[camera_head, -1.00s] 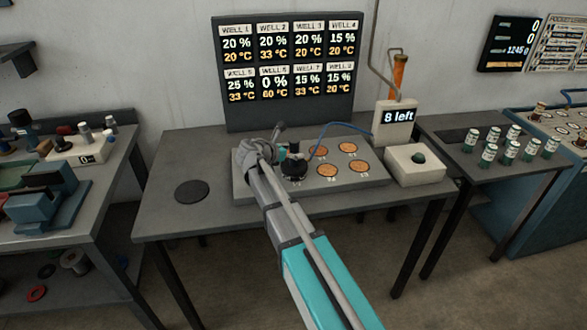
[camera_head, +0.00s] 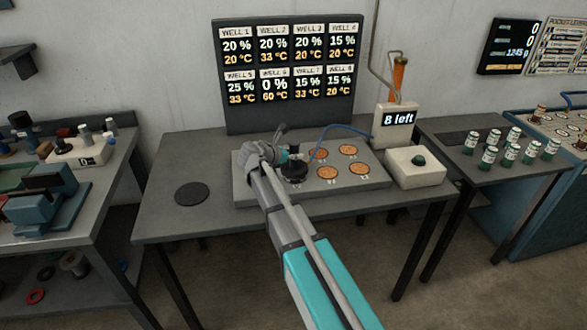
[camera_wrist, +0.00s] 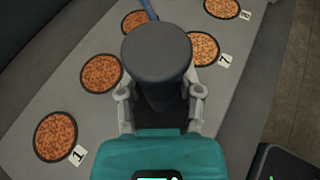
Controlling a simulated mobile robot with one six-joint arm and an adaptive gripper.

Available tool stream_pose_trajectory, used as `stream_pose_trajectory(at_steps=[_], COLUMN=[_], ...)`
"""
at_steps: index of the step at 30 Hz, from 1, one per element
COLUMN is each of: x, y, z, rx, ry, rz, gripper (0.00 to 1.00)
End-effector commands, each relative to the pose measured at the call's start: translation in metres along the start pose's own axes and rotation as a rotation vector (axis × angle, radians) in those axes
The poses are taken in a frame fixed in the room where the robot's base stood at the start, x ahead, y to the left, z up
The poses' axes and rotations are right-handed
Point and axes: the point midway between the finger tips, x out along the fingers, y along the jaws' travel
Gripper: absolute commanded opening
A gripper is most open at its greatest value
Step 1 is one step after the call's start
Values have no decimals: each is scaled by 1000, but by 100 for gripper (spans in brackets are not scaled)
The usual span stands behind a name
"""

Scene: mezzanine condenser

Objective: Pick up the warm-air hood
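The warm-air hood (camera_head: 295,171) is a dark round piece with an upright grip, standing over a well on the grey well block (camera_head: 240,190). A blue hose runs up from behind it to the right. In the wrist view the hood's dark cylindrical grip (camera_wrist: 157,52) rises between the fingers of my gripper (camera_wrist: 160,98). One finger is on each side of the grip, and narrow gaps seem to show, so the fingers look open around it. In the head view my gripper (camera_head: 290,156) is at the hood's grip, partly hidden by my arm.
Several orange-filled wells, such as the one marked 7 (camera_wrist: 203,48), surround the hood. A white box with a dark green button (camera_head: 418,160) stands at right. A dark disc (camera_head: 191,194) lies on the table's left. The display (camera_head: 288,72) stands behind.

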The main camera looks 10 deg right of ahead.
Motion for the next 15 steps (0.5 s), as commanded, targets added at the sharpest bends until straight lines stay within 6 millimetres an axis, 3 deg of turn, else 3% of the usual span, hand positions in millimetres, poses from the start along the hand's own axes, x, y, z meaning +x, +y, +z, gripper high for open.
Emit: stream_pose_trajectory(at_steps=[1,5,15], x=[0,0,0], y=[0,0,0], z=[0,0,1], rx=[0,0,0], ry=[1,1,0], rz=[0,0,0], gripper=[23,0,0])
